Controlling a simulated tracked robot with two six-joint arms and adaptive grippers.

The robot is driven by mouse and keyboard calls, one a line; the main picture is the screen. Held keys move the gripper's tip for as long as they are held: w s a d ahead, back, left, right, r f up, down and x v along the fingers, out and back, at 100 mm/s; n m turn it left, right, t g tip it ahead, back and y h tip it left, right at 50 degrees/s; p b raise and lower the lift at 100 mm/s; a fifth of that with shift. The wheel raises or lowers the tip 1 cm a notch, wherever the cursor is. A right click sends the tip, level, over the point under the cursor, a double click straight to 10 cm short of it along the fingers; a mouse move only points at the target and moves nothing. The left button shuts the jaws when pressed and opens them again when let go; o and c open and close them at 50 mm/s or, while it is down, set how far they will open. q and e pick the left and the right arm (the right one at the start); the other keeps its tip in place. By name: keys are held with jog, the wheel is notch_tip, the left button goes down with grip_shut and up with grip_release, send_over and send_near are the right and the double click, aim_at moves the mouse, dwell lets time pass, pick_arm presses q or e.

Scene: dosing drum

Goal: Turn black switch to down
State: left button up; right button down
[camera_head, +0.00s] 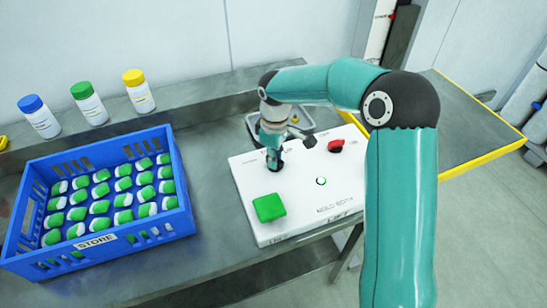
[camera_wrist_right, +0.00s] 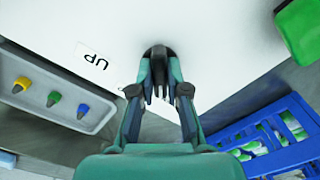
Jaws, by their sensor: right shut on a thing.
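My right gripper (camera_head: 272,158) reaches down to the far left part of the white panel (camera_head: 300,215). In the right wrist view its two fingers (camera_wrist_right: 159,92) are closed around the small black switch (camera_wrist_right: 158,62), which stands out from the white surface. A printed "UP" label (camera_wrist_right: 96,60) lies to the left of it in that view. In the head view the fingers largely hide the switch, so its exact setting cannot be told. My left gripper is in neither view.
The panel also has a green block (camera_head: 269,207), a red knob (camera_head: 336,145) and a green ring (camera_head: 321,181). A grey tray (camera_head: 300,121) with small coloured pieces lies behind the panel.

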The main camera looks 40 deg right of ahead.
jog(key=shift+w+r+n, duration=0.15)
jog(key=shift+n, duration=0.25)
jog(key=c, duration=1.2)
grip_release()
jog(key=shift+o, duration=0.2)
notch_tip(320, 180, up, 12)
jog(key=shift+f, duration=0.2)
